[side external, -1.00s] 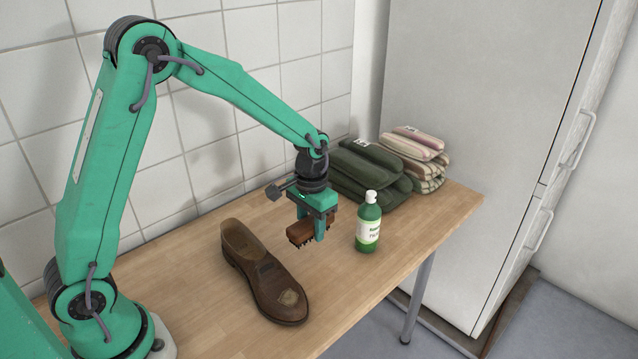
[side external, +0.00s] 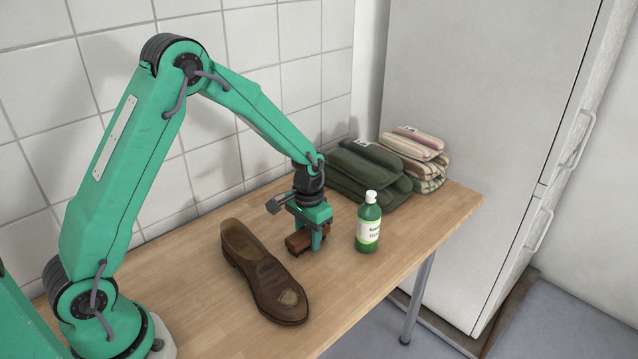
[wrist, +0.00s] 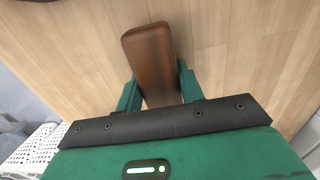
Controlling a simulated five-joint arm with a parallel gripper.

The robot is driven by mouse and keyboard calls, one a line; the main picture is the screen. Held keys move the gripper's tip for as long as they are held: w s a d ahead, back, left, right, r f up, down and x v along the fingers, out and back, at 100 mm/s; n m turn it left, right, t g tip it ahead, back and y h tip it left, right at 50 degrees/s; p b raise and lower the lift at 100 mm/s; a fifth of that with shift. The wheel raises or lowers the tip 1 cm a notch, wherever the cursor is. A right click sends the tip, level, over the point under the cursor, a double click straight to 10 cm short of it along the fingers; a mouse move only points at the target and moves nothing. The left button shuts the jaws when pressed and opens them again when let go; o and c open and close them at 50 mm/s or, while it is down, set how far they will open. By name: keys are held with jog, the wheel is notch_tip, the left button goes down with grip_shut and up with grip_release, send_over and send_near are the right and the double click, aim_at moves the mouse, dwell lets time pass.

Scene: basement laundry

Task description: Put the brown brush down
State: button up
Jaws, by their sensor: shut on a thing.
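The brown brush (side external: 299,240) is between the green fingers of my gripper (side external: 314,240) in the side external view. The gripper is shut on it, with the brush level and its bristle side down, at or just above the wooden table. I cannot tell whether the bristles touch the wood. In the wrist view the brush's smooth brown back (wrist: 149,55) sticks out beyond the fingers of my gripper (wrist: 160,88), with bare wood around it. The bristles are hidden in that view.
A brown leather shoe (side external: 265,275) lies left of the brush. A green bottle with a white cap (side external: 368,225) stands close on the right. Folded dark green cloths (side external: 365,172) and striped cloths (side external: 418,150) lie behind. The wooden table (side external: 350,290) is clear in front.

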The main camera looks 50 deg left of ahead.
aim_at(308, 230)
jog(key=shift+f, duration=0.2)
jog(key=o, duration=1)
jog(key=shift+o, duration=0.2)
jog(key=shift+r, duration=0.1)
notch_tip(308, 230, up, 10)
jog(key=shift+w+r, duration=0.15)
jog(key=shift+r, duration=0.95)
